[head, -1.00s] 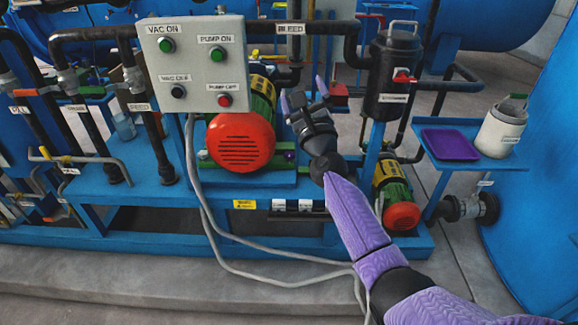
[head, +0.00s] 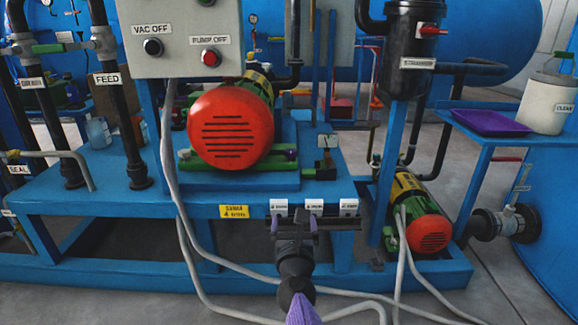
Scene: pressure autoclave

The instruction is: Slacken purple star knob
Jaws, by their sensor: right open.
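A small dark purple knob shape (head: 309,172) sits at the right end of the green mount beside the large red-faced motor. It is too small to make out its star form. My right gripper (head: 293,224) is open and empty, pointing away from me. It is below the knob and slightly left of it in the picture, in front of the blue skid's front edge. I see a clear gap between them in the picture. My left gripper is not in view.
The red-faced motor (head: 231,127) stands on the blue skid (head: 130,205). A grey control box (head: 185,40) overhangs it at upper left. Grey cables (head: 190,235) hang down in front. A smaller motor (head: 428,234) and a side table with a purple tray (head: 490,123) are at right.

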